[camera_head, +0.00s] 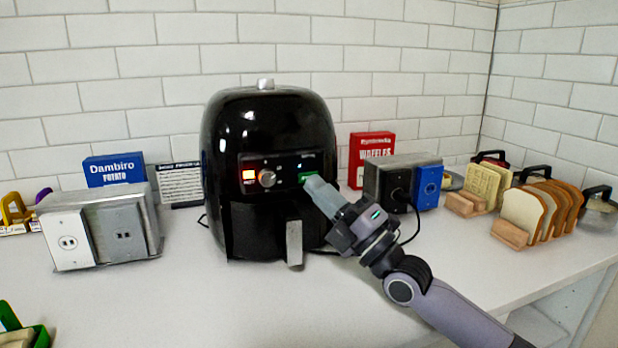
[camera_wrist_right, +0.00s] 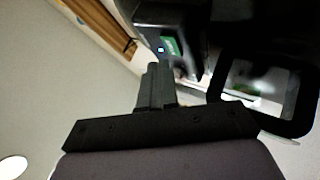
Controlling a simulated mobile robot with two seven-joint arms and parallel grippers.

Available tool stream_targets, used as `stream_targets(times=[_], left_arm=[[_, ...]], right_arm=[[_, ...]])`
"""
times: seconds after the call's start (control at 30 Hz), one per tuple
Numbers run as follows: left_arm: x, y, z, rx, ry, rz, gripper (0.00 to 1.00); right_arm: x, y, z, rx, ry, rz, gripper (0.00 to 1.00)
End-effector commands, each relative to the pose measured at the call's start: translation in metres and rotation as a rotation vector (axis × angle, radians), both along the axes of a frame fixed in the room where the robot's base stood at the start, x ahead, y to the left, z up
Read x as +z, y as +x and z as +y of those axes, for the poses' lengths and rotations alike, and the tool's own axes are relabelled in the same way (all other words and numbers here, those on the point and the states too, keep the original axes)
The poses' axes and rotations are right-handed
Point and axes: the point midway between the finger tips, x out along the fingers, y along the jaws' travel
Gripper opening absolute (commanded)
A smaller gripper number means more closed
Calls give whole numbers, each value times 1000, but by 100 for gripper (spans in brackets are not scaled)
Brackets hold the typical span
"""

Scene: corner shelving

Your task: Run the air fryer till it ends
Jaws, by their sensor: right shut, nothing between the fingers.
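The black air fryer (camera_head: 262,125) stands upright on the counter against the tiled wall. The basket handle (camera_head: 294,243) points forward below the panel, and the basket looks closed. My right gripper (camera_head: 316,186) is shut and empty, its fingertips at the green button; whether they touch cannot be told. In the right wrist view the shut fingers (camera_wrist_right: 157,84) point toward the green button (camera_wrist_right: 171,46). My left gripper is not in view.
A grey outlet box (camera_head: 110,228) and blue potato box (camera_head: 114,170) stand left of the fryer. A red waffles box (camera_head: 371,155), another outlet box (camera_head: 428,187) and a bread rack (camera_head: 509,236) stand right. The front counter is mostly clear.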

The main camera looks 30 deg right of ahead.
Motion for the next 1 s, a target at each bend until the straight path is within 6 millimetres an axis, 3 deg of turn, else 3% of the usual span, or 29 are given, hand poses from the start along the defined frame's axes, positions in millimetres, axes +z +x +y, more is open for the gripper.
stream_targets(times=[1.0], left_arm=[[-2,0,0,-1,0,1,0]], right_arm=[[0,11,-3,1,1,0,0]])
